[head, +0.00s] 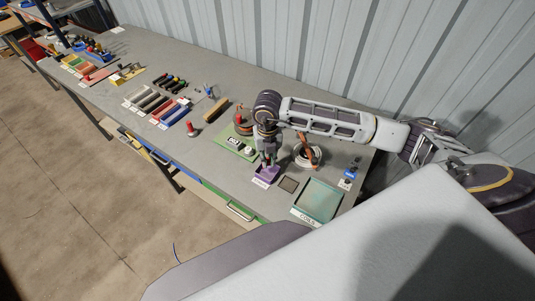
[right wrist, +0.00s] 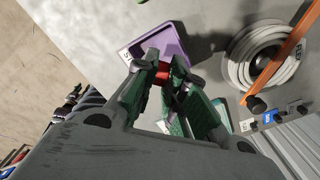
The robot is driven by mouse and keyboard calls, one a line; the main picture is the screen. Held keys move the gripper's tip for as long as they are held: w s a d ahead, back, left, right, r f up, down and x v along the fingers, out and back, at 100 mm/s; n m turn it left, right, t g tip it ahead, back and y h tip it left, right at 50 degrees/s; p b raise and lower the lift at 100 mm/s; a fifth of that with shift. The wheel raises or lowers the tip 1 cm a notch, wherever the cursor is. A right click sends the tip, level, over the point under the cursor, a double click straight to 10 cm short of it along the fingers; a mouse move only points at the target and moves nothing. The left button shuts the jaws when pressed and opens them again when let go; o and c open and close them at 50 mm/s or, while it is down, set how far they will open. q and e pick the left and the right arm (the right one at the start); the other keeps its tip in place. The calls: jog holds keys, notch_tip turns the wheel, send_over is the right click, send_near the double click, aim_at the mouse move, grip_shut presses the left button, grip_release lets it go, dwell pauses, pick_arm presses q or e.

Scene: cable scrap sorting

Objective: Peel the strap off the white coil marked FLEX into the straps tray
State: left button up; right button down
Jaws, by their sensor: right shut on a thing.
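The white coil (head: 299,161) lies on the bench to the right of my right gripper, with an orange arm over it. In the right wrist view the coil (right wrist: 238,67) shows its FLEX tag, and no strap can be made out on it. My right gripper (head: 268,163) points down over the purple tray (head: 262,180), which has a white label too small to read. In the right wrist view the gripper (right wrist: 163,68) is shut on a small red piece (right wrist: 162,74), which looks like the strap. The purple tray (right wrist: 172,33) shows beyond the fingertips. My left gripper is out of view.
A green tray (head: 335,207) labelled COILS stands at the bench's near right. A green mat (head: 232,148) and a red-topped item (head: 191,130) are to the left. The corrugated wall (head: 270,45) stands behind.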

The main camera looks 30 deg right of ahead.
jog(key=shift+f, duration=0.15)
jog(key=shift+f+b, duration=0.75)
jog(key=shift+f, duration=0.8)
dwell(0.6)
jog(key=shift+f+b, duration=0.6)
jog(key=shift+b, duration=0.15)
dwell(0.5)
jog(key=c, duration=1.4)
grip_release()
jog(key=shift+r, duration=0.1)
